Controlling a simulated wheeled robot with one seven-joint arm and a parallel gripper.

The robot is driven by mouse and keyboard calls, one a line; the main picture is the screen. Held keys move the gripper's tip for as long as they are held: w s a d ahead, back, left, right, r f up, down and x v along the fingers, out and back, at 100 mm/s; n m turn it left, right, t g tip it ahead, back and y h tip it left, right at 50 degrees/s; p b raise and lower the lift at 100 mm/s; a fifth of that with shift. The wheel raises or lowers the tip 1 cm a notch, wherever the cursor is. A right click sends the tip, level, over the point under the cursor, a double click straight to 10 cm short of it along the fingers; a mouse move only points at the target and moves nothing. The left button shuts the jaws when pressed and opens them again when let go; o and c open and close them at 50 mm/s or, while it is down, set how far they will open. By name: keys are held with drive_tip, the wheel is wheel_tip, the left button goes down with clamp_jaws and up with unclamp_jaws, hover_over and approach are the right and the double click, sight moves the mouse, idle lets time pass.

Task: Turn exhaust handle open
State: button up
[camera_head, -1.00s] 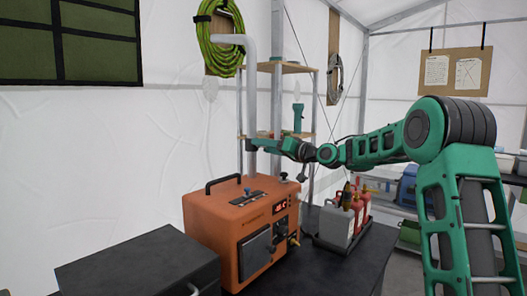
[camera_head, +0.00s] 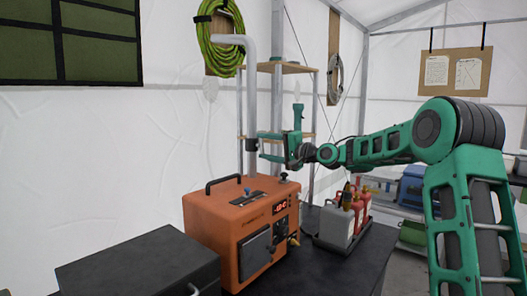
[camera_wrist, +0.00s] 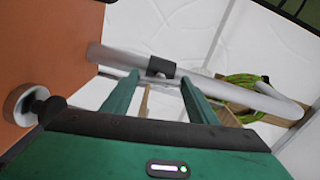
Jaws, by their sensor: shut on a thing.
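A grey exhaust pipe (camera_head: 251,90) rises from the orange heater (camera_head: 215,215) and bends left at the top. Its dark exhaust handle (camera_head: 251,145) sits at a collar partway up the pipe. My gripper (camera_head: 262,146) is at the pipe's right side, its two fingers one above the other at the height of the handle. In the wrist view, the dark handle (camera_wrist: 161,67) shows between the tips of my gripper (camera_wrist: 160,77), which is shut on it. The exact contact is too small to see.
A black case (camera_head: 140,262) stands left of the heater. Bottles in a tray (camera_head: 345,222) stand to its right. A green hose coil (camera_head: 222,45) hangs behind the pipe top, and shelves (camera_head: 285,68) stand behind my gripper.

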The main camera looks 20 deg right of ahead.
drive_tip(key=shift+d+f+m, duration=0.2)
drive_tip(key=shift+d+m, duration=0.05)
drive_tip(key=shift+m, duration=0.65)
drive_tip(key=o, duration=1)
drive_tip(key=shift+w, duration=0.1)
drive_tip(key=shift+o, duration=0.2)
drive_tip(key=shift+a, duration=0.1)
drive_tip(key=v, duration=1)
drive_tip(key=shift+s+d, duration=0.25)
drive_tip(key=shift+s, duration=0.05)
drive_tip(key=shift+s, duration=0.1)
